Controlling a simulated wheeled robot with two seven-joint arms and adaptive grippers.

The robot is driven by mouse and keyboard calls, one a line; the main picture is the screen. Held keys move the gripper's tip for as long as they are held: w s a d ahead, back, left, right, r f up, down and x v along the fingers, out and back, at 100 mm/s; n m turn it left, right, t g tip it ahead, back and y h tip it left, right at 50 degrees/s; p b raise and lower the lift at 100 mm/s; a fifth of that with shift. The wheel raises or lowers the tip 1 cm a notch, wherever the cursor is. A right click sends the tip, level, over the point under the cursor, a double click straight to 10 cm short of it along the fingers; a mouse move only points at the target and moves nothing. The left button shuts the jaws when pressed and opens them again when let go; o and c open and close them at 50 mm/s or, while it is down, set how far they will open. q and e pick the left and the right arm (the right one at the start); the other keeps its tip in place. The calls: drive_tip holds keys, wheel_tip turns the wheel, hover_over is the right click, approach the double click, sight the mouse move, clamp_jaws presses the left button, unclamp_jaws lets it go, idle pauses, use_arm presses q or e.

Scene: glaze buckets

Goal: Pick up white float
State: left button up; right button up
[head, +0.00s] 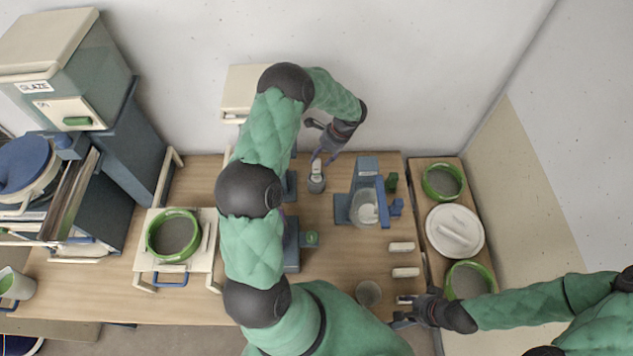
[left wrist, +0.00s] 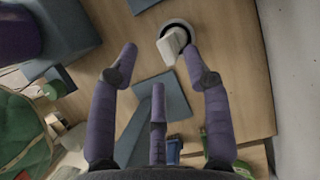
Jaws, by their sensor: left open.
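A white piece that looks like the float (head: 316,167) stands in a small grey cup (head: 316,186) at the back middle of the table. In the left wrist view the white float (left wrist: 172,42) shows above a dark-rimmed ring, just beyond the fingertips. My left gripper (head: 324,157) comes down from above and behind, close over the float. It also shows in the left wrist view (left wrist: 160,65), with three purple fingers spread and nothing between them. My right gripper (head: 402,312) is low at the table's front right; its fingers are small and partly hidden.
A blue stand with a clear beaker (head: 365,211) is right of the cup. White blocks (head: 402,247) lie near my right gripper. A tray at right holds green-rimmed bowls (head: 443,181) and a white lid (head: 454,231). A green-rimmed bowl (head: 173,235) stands left.

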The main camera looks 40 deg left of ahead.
sight(319, 161)
use_arm(q)
drive_tip(key=shift+w+p+x, duration=0.15)
drive_tip(key=shift+p+x, duration=0.05)
drive_tip(key=shift+x, duration=1.25)
drive_tip(key=shift+w+p+x, duration=0.2)
drive_tip(key=shift+x, duration=1.25)
drive_tip(key=shift+d+f, duration=0.1)
drive_tip(key=shift+d, duration=0.1)
clamp_jaws()
